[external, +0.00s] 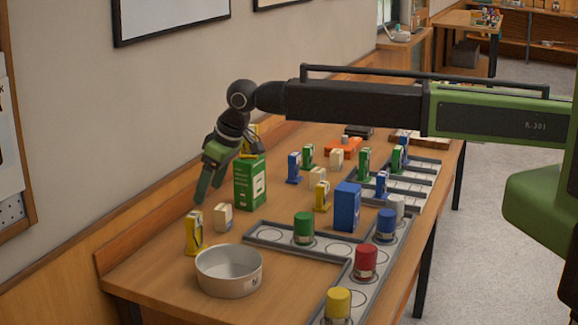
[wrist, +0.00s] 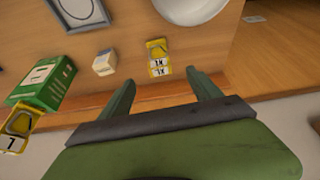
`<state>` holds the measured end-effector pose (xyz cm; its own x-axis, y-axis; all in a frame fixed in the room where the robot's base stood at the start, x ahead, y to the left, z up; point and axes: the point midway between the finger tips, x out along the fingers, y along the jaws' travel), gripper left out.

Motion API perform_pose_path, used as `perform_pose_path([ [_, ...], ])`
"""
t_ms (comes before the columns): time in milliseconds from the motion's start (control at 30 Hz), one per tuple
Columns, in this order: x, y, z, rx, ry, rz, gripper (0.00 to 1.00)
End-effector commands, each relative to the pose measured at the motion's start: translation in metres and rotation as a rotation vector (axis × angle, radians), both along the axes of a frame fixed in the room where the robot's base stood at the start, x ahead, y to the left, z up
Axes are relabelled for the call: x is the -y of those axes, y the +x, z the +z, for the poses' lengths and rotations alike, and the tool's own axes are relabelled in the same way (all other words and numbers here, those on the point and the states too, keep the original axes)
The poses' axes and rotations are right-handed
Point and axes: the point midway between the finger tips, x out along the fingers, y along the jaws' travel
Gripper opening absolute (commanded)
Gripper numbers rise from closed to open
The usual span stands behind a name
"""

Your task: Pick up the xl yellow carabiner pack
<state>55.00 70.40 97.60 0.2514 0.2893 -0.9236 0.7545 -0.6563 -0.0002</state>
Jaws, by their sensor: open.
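The yellow carabiner pack (external: 193,233) stands upright near the wall edge of the table, left of the white bowl. In the wrist view the pack (wrist: 158,57) carries a label that appears to read XL. My gripper (external: 203,188) is open and empty, tilted down above the pack. In the wrist view the pack lies just beyond the gap between the fingertips (wrist: 163,84), apart from both fingers.
A white bowl (external: 229,284) stands right of the pack. A small cream box (external: 223,217) is close behind it, with a green box (external: 250,183) farther back. Grey trays (external: 290,247) with coloured cans fill the right side. The wall runs along the left.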

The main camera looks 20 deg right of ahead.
Motion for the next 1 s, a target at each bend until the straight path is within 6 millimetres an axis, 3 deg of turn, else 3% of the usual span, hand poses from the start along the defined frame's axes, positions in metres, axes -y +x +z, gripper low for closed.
perform_pose_path([
  [500,-0.030,0.028,-0.106,0.000,0.000,-0.001,0.73],
  [800,-0.034,0.032,-0.114,0.000,0.000,-0.001,0.73],
  [1000,-0.041,0.040,-0.146,-0.001,0.001,-0.002,0.73],
])
